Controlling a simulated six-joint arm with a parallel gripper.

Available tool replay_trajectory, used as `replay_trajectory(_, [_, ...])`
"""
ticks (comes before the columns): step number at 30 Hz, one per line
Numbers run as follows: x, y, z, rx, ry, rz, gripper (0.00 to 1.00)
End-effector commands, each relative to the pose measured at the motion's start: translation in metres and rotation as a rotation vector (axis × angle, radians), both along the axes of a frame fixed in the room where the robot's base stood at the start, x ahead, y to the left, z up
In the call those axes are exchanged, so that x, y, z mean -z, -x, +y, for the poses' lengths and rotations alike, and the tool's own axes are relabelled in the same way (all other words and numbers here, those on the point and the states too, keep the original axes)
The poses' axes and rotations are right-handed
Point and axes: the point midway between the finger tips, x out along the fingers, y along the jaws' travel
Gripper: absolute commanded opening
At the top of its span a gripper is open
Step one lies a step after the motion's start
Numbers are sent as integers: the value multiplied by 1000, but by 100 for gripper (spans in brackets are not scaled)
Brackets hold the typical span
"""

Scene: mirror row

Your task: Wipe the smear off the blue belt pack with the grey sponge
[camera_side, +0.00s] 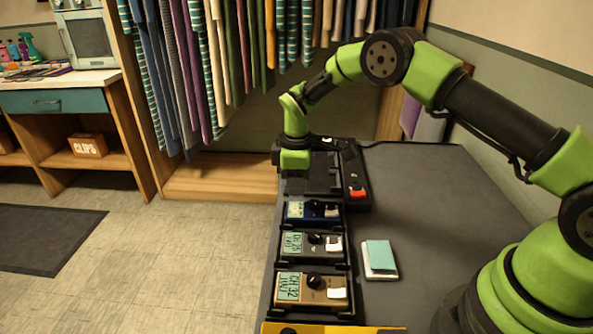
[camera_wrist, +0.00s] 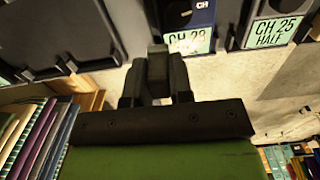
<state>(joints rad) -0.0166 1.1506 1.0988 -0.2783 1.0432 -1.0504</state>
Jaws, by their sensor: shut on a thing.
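The blue belt pack (camera_side: 312,212) sits in a black holder at the far end of the row, with a pale label at its left. In the wrist view, the blue pack (camera_wrist: 201,17) is at the top centre, its label reading CH 28. A whitish patch blurs part of that label; I cannot tell surely whether it is the smear. My gripper (camera_wrist: 157,78) is shut on a small dark grey block, seemingly the grey sponge (camera_wrist: 158,62). In the side view, my wrist is beyond the blue pack, over the black unit, and the fingers and sponge are not clear.
A grey pack (camera_side: 312,244) marked CH 25 and a tan pack (camera_side: 312,290) marked CH 32 stand nearer in the row. A black unit (camera_side: 352,172) with a red button lies beyond. A teal-topped white pad (camera_side: 380,257) lies right. The grey table (camera_side: 425,190) is clear behind it.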

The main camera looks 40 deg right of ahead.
Motion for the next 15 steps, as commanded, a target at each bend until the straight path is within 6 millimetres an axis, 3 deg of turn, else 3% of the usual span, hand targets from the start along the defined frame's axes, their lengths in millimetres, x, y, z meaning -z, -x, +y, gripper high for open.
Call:
replay_trajectory(3, [14,3,3,-1,-1,2,2])
replay_trajectory(15, [13,29,29,-2,1,1,2])
